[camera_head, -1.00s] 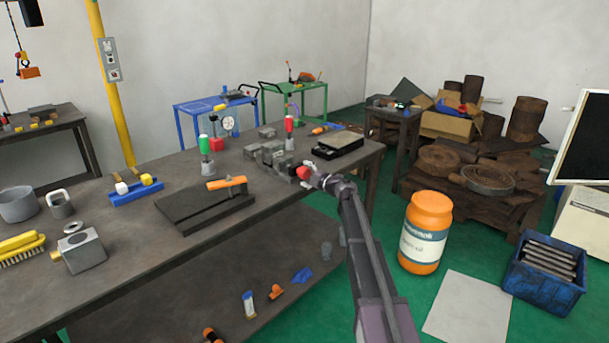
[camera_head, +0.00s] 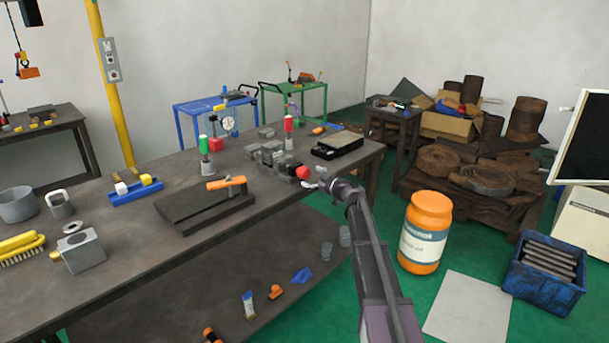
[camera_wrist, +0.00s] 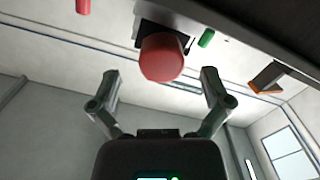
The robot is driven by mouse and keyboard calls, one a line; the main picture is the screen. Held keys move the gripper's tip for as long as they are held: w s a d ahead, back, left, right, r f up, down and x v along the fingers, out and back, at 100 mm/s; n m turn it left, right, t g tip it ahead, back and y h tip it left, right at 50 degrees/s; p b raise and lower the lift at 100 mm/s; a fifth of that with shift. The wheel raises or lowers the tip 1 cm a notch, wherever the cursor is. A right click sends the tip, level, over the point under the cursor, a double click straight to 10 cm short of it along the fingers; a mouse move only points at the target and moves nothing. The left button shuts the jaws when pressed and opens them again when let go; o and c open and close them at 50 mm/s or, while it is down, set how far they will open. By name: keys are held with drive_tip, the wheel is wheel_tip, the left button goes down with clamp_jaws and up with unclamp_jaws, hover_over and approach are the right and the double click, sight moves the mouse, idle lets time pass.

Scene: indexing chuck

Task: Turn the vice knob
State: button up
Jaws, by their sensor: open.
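The vice (camera_head: 273,155) is a grey metal block assembly near the right end of the workbench. Its red round knob (camera_head: 302,173) faces the bench's front right edge. In the wrist view the red knob (camera_wrist: 161,58) is upper centre, ahead of and between the spread fingers. My gripper (camera_head: 318,181) is just right of the knob in the head view, and a small gap shows between them. In the wrist view my gripper (camera_wrist: 160,88) is open and empty, with its fingers apart on either side below the knob.
The workbench (camera_head: 120,225) also holds a black box (camera_head: 338,145), a dark plate with an orange handle (camera_head: 226,183), and red and green upright handles. An orange jar (camera_head: 427,232) and a blue crate (camera_head: 545,270) stand on the floor at right.

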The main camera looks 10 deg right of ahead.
drive_tip(key=m, duration=0.2)
drive_tip(key=s+m, duration=0.1)
drive_tip(key=d+m, duration=0.1)
drive_tip(key=m, duration=0.1)
drive_tip(key=shift+s+m, duration=0.25)
drive_tip(key=shift+m, duration=0.05)
drive_tip(key=m, duration=0.2)
drive_tip(key=s+m, duration=0.1)
drive_tip(key=m, duration=0.1)
drive_tip(key=shift+d, duration=0.3)
drive_tip(key=m, duration=2.4)
approach(307, 175)
drive_tip(key=s, duration=0.1)
drive_tip(key=m, duration=0.2)
drive_tip(key=s+d+m, duration=0.1)
drive_tip(key=m, duration=0.2)
drive_tip(key=shift+s+d+m+t, duration=0.15)
drive_tip(key=shift+s+m+t, duration=0.1)
drive_tip(key=shift+m+t, duration=0.05)
drive_tip(key=shift+w, duration=0.15)
drive_tip(key=x, duration=1.3)
drive_tip(key=shift+w+a, duration=0.2)
drive_tip(key=shift+a, duration=0.05)
